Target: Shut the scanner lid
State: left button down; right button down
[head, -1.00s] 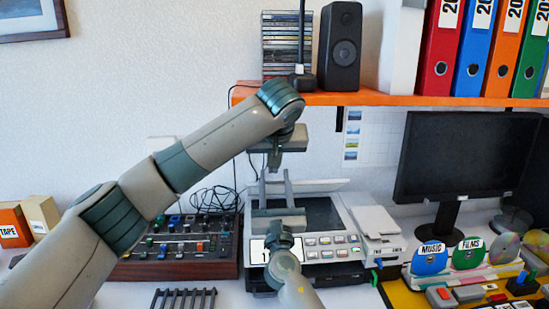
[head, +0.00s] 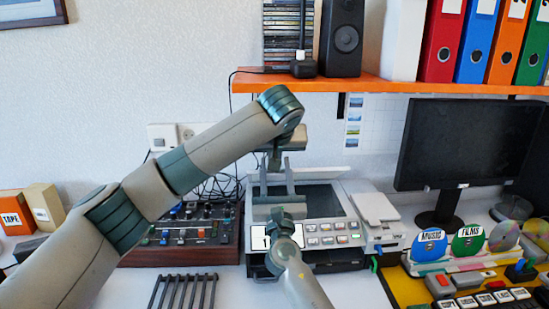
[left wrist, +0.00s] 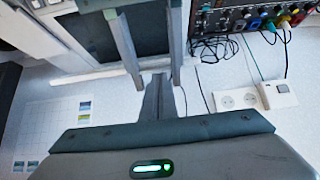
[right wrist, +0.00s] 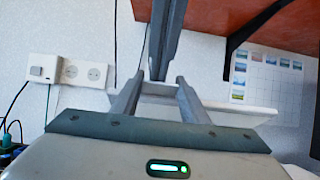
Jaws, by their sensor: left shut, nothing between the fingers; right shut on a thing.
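The scanner (head: 335,236) stands at the middle of the desk in the head view. Its white lid (head: 322,173) is open, raised at the back of the dark glass. The lid (right wrist: 240,112) also shows as a pale slab in the right wrist view. My left gripper (head: 275,165) points down above the scanner, shut and empty. My right gripper (head: 276,172) reaches up from the front over the scanner. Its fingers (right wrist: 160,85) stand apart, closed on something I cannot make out. The left fingers (left wrist: 157,85) appear between the right ones, in front of the lid. Whether they touch is unclear.
An orange shelf (head: 400,87) with a speaker (head: 341,38) and binders is close above my left wrist. A mixer (head: 190,240) stands left of the scanner. A white device (head: 375,212), a monitor (head: 470,150) and disc holders are to the right.

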pick_arm(q)
jog(key=shift+s+d+f, duration=0.1)
jog(key=shift+s+f, duration=0.35)
jog(key=shift+f, duration=0.25)
pick_arm(e)
jog(key=shift+w+d+r, duration=0.1)
jog(key=shift+d+r, duration=0.05)
jog(key=shift+r, duration=0.05)
jog(key=c, duration=1.1)
grip_release()
jog(key=shift+o, duration=0.3)
pick_arm(q)
jog(key=shift+w+r, duration=0.15)
pick_arm(e)
jog(key=shift+f, duration=0.1)
pick_arm(q)
jog(key=shift+r, duration=0.15)
pick_arm(e)
jog(key=v, duration=1.2)
jog(key=shift+f, duration=0.1)
